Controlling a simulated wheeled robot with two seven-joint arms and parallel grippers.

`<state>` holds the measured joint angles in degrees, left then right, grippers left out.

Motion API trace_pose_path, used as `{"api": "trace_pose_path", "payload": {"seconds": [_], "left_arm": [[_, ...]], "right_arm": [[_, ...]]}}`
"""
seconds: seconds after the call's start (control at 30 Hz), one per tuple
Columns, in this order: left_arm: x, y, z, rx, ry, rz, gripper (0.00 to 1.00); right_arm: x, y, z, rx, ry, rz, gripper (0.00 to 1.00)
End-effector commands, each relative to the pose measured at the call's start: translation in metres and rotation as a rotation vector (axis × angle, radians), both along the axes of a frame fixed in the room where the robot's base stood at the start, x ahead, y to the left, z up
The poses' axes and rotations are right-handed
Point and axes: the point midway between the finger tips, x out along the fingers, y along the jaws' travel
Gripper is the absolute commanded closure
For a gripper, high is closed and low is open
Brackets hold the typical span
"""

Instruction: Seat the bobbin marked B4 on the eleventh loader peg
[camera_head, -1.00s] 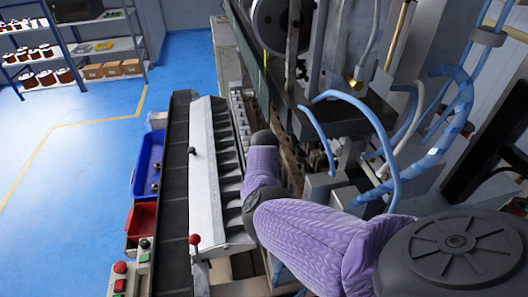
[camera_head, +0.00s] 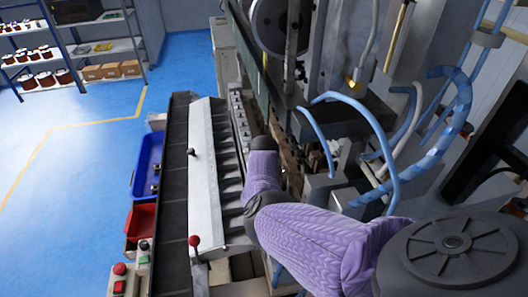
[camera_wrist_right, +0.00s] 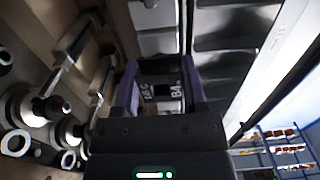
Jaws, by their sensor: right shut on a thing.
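In the right wrist view my right gripper (camera_wrist_right: 160,82) is shut on a dark bobbin with a white B4 mark (camera_wrist_right: 178,91), which sits between the two purple-edged fingers. Much of the bobbin is in shadow. In the head view my right arm comes in from the right and reaches over the machine's near side; its gripper and the bobbin are hidden there. A row of small metal fittings (camera_head: 238,108) runs along the machine beside the sloped white panel (camera_head: 203,165). I cannot tell which is the eleventh loader peg. My left gripper is not in view.
Round metal spindle-like parts (camera_wrist_right: 47,107) stand left of the gripper in the wrist view. Dark slotted plates (camera_wrist_right: 225,65) lie to its right. Blue hoses (camera_head: 375,130) loop near my arm. Blue (camera_head: 136,187) and red bins (camera_head: 138,222) stand at left.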

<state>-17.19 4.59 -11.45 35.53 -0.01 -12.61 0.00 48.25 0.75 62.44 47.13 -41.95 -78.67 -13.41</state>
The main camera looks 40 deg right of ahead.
Motion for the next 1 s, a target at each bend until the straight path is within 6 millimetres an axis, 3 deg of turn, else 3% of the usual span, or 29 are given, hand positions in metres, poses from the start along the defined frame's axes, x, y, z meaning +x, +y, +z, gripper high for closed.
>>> {"api": "trace_pose_path", "payload": {"seconds": [0.47,0.5,0.67,0.7,0.9,1.0], "left_arm": [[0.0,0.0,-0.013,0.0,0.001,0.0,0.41],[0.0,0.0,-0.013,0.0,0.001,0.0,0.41],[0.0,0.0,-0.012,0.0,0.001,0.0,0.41],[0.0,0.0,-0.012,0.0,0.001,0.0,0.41],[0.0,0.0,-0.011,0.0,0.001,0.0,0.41],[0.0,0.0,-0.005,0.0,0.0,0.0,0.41]], "right_arm": [[0.0,0.0,-0.015,-0.001,0.0,-0.001,0.9],[0.0,0.0,-0.015,-0.001,0.0,-0.001,0.44],[0.0,0.0,-0.014,0.0,0.0,-0.001,0.1],[0.0,0.0,-0.014,0.0,0.0,-0.001,0.05],[0.0,0.0,-0.014,0.0,0.0,-0.001,0.05],[0.0,0.0,-0.002,0.0,-0.001,-0.001,0.05]]}}
